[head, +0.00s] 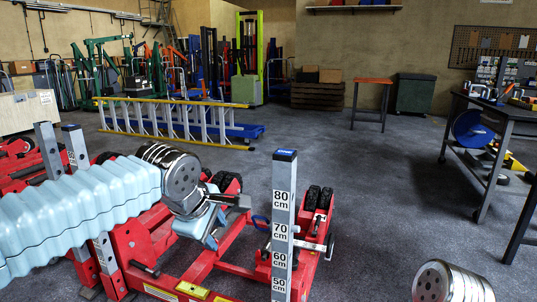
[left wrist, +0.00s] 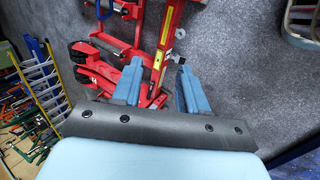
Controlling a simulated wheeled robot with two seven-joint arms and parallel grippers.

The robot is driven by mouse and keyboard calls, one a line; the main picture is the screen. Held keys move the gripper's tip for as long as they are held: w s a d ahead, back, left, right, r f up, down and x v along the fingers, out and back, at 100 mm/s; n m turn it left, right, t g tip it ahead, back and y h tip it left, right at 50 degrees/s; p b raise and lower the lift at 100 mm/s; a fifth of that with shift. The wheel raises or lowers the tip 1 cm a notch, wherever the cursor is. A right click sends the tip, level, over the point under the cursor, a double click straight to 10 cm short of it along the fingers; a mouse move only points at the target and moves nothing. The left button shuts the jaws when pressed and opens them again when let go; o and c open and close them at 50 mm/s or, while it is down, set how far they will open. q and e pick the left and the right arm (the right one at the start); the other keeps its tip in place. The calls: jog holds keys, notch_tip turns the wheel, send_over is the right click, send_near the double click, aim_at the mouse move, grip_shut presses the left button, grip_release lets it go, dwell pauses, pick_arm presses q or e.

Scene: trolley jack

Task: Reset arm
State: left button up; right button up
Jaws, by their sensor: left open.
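A red trolley jack (head: 235,268) stands on the grey floor in front of me, with black wheels at its far end. A grey post with a blue cap and centimetre marks (head: 282,225) rises upright beside it. My left gripper (head: 205,228) is above the jack, with its light-blue fingers pointing down. In the left wrist view the fingers (left wrist: 160,88) stand apart with nothing between them; red frames and a red bar with a yellow label (left wrist: 159,60) lie beyond. I cannot tell any contact. My left arm hides part of the red equipment. My right gripper is out of view.
A yellow-and-grey ladder (head: 175,119) lies across the floor behind the jack. A workbench (head: 487,125) with a blue reel stands at the right. A small orange-topped table (head: 373,82) and a dark green bin (head: 415,93) stand at the back. The middle floor is clear.

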pick_arm(q)
notch_tip(320, 180, down, 28)
jog(key=w+d+m+g+h, duration=0.1)
jog(key=w+d+m+g, duration=0.15)
jog(key=m, duration=0.45)
jog(key=s+a+f+m+g, duration=0.1)
jog(key=s+f+m, duration=0.1)
jog(key=s+f, duration=0.8)
jog(key=s+a+f+m+g+h, duration=0.1)
jog(key=s+f+m+g, duration=0.1)
jog(key=s+f, duration=0.8)
notch_tip(320, 180, down, 4)
jog(key=shift+s+a+f+m, duration=0.1)
jog(key=shift+s+a+m, duration=0.1)
jog(key=shift+m, duration=0.6)
jog(key=shift+d, duration=0.1)
